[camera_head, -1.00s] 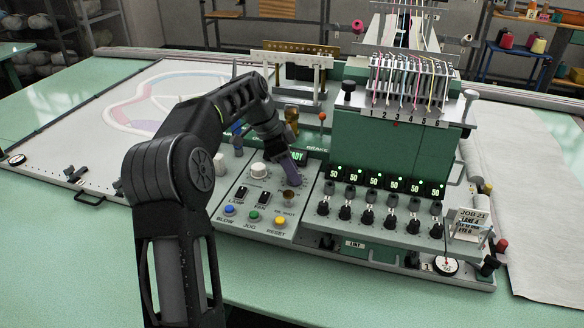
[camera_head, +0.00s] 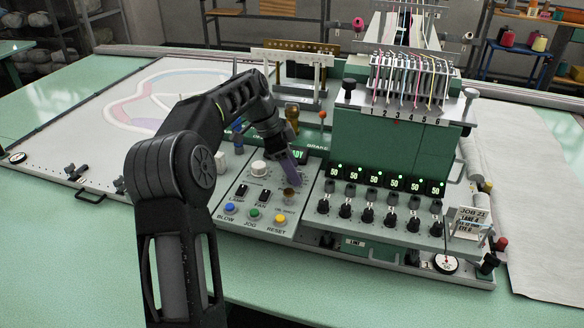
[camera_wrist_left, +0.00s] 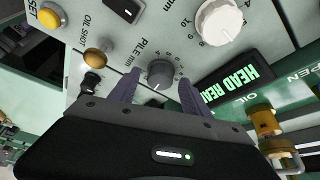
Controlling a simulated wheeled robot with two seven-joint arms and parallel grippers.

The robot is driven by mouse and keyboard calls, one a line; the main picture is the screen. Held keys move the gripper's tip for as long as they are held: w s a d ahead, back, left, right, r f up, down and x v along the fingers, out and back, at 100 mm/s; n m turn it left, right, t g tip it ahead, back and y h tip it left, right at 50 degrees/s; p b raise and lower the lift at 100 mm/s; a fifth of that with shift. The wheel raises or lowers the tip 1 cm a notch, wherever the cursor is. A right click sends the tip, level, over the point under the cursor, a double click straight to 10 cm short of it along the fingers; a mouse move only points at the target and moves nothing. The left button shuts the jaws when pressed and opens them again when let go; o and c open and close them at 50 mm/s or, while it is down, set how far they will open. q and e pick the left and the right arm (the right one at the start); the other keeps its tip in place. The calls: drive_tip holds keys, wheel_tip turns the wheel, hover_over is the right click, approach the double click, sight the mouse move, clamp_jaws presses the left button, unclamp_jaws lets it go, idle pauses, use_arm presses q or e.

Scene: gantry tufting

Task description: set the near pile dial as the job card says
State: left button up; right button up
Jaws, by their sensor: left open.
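The grey pile dial, marked PILE mm (camera_wrist_left: 160,73), is on the control panel in the left wrist view. A pale pointer line shows on its lower side in that picture; the scale numbers are too small to read surely. My left gripper (camera_wrist_left: 158,80) is open, its two purple fingers on either side of the dial; I cannot tell whether they touch it. In the head view my left gripper (camera_head: 294,172) is over the panel's right part and hides the dial. The job card (camera_head: 468,222) stands at the right, reading JOB 21 and LANE 4; its smaller lines are unclear.
A white knob (camera_wrist_left: 219,22), a brass oil-shot button (camera_wrist_left: 95,58) and a lit display (camera_wrist_left: 237,84) surround the dial. Blue, green and yellow (camera_head: 280,220) buttons line the panel's front. A row of black knobs (camera_head: 367,215) stands to the right.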

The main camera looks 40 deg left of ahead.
sight(284, 180)
use_arm(q)
drive_tip(key=shift+s+a+r, duration=0.1)
drive_tip(key=shift+a+r, duration=0.1)
drive_tip(key=shift+r, duration=0.3)
drive_tip(key=v, duration=0.4)
drive_tip(key=shift+r, duration=0.1)
drive_tip(key=p+v, duration=0.2)
drive_tip(key=shift+s+a+r, duration=0.1)
drive_tip(key=shift+s+r, duration=0.05)
drive_tip(key=shift+r, duration=0.1)
